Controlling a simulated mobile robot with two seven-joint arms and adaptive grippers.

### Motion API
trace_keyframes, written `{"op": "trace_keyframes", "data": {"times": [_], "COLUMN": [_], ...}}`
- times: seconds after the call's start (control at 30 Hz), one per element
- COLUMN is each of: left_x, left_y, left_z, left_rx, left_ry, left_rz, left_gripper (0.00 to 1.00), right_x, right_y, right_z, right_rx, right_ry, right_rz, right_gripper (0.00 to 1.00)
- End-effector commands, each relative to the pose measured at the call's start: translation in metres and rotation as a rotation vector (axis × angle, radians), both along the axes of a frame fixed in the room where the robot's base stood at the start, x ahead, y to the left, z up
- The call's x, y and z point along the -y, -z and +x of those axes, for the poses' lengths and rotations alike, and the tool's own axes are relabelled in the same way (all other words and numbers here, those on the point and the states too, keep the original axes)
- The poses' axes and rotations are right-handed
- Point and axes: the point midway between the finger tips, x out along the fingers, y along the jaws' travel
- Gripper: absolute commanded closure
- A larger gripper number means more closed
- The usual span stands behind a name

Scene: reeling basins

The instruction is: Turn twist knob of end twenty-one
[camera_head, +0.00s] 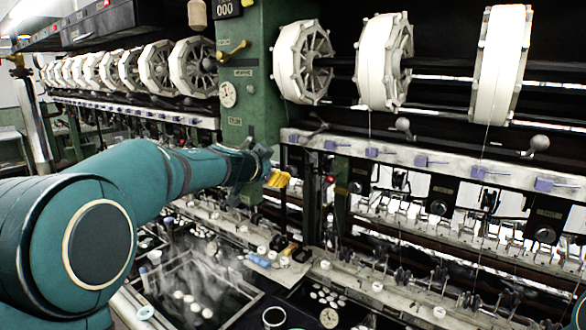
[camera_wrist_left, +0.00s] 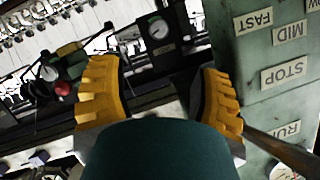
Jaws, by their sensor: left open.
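My left gripper (camera_head: 278,180) has yellow fingertips and is in front of the reeling machine, just right of the green column (camera_head: 229,130). In the left wrist view the two yellow ribbed fingers of the left gripper (camera_wrist_left: 160,98) are wide apart, with nothing between them. Dark round knob-like parts (camera_head: 437,207) sit on boxes below the rail at right. I cannot tell which one is the twist knob of end twenty-one. My right gripper is not in view.
A green panel (camera_wrist_left: 262,95) with FAST, MID, STOP and RUN labels is close to the right finger, with a brown lever (camera_wrist_left: 283,150) below. White reels (camera_head: 376,62) hang above. A steaming basin (camera_head: 195,285) and a bench with small white pieces lie below.

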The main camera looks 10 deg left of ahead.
Motion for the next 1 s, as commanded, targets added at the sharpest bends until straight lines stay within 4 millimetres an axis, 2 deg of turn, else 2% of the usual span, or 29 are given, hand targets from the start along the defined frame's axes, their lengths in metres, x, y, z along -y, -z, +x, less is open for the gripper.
{"op": "trace_keyframes", "data": {"times": [0.4, 0.6, 0.8, 1.0], "left_x": [0.014, 0.02, 0.023, 0.023], "left_y": [0.028, 0.037, 0.041, 0.043], "left_z": [0.068, 0.095, 0.109, 0.112], "left_rx": [-0.003, -0.003, -0.002, -0.003], "left_ry": [0.001, 0.002, 0.001, 0.002], "left_rz": [0.002, 0.001, 0.0, -0.001], "left_gripper": [0.36, 0.36, 0.36, 0.36], "right_x": [0.0, 0.0, 0.0, 0.0], "right_y": [0.004, 0.002, 0.0, 0.0], "right_z": [0.0, 0.0, 0.0, 0.0], "right_rx": [0.001, 0.001, 0.001, 0.001], "right_ry": [0.001, 0.0, 0.0, 0.0], "right_rz": [0.0, 0.0, 0.0, 0.0], "right_gripper": [0.0, 0.0, 0.0, 0.0]}}
